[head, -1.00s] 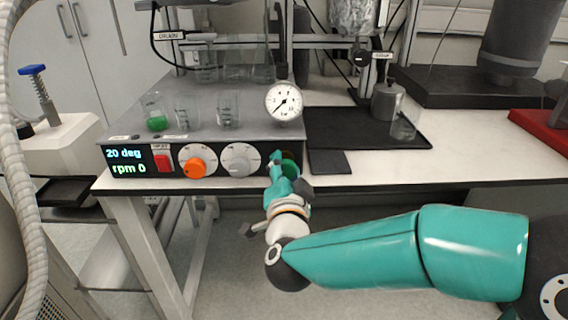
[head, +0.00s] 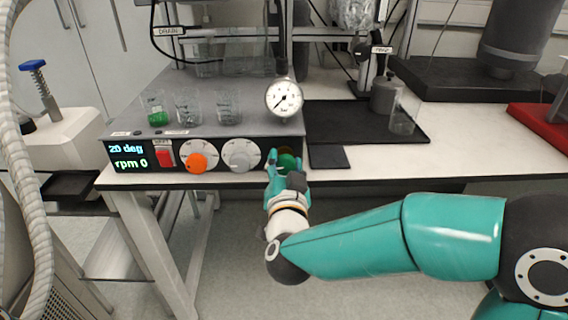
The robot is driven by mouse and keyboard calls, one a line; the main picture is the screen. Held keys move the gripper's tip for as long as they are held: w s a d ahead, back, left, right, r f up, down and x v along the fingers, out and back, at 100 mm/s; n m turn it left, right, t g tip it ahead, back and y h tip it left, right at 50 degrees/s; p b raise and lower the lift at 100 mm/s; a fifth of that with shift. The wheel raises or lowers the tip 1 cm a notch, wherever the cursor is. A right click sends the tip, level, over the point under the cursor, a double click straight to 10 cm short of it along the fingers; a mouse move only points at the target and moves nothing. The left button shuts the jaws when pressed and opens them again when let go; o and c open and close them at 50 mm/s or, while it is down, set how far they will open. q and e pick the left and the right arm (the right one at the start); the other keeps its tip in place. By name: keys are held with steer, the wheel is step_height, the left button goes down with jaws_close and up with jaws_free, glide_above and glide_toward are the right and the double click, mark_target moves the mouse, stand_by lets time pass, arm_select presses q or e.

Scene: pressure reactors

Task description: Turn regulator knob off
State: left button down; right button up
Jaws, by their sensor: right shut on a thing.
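The control box (head: 130,179) stands at the bench's front edge with a display reading "20 deg" and "rpm 0". On its front are an orange knob (head: 196,163), a grey knob (head: 240,155) and, at the right end, a green knob (head: 288,162). A round pressure gauge (head: 284,98) stands above the green knob. My right gripper (head: 282,161) is at the green knob and shut on it. The fingers hide part of the knob, so its pointer cannot be read. My left gripper is not in view.
A red switch (head: 164,156) sits beside the display. Several glass beakers (head: 189,107) stand on top of the box. A black tray (head: 350,125) with a grey vessel and a glass lies to the right. The bench front (head: 420,174) is clear.

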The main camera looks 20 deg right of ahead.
steer(key=shift+a+f, duration=0.1)
steer(key=shift+f, duration=0.3)
steer(key=o, duration=1.1)
steer(key=shift+o, duration=0.3)
steer(key=shift+r, duration=0.2)
steer(key=v, duration=1.2)
